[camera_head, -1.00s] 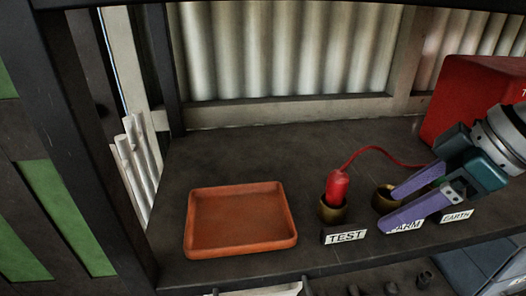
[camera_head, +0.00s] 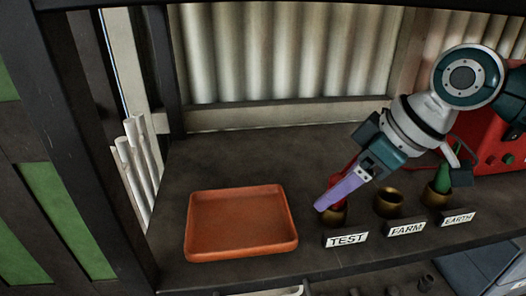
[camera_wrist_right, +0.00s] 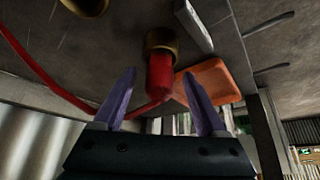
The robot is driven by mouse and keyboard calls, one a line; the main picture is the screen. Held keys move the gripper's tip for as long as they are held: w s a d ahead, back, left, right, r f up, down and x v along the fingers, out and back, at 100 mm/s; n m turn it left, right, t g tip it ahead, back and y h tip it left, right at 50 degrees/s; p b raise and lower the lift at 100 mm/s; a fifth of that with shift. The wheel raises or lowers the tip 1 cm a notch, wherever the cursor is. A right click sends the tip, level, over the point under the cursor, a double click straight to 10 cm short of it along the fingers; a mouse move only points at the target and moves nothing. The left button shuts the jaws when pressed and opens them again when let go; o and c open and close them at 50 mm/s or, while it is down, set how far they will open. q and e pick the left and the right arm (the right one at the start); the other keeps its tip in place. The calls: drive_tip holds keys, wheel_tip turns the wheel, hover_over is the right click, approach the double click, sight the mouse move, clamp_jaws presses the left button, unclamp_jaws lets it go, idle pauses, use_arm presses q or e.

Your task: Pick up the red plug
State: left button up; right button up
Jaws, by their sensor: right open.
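The red plug (camera_wrist_right: 159,76) stands in the brass TEST socket (camera_head: 338,216), with its red cord trailing from it. In the head view the plug is mostly hidden behind my right gripper (camera_head: 322,207). In the right wrist view, my right gripper (camera_wrist_right: 160,80) is open. Its two purple fingers point toward the plug, one on each side of it in the picture, with visible gaps. Whether the plug is between the fingers in depth is hard to tell. My left gripper is not in view.
An empty orange tray (camera_head: 190,225) lies left of the sockets. The FARM socket (camera_head: 389,203) is empty. A green plug (camera_head: 442,178) stands in the EARTH socket (camera_head: 436,197). A red box (camera_head: 490,150) stands behind at the right. The shelf behind the tray is clear.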

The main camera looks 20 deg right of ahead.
clamp_jaws()
idle(0.6)
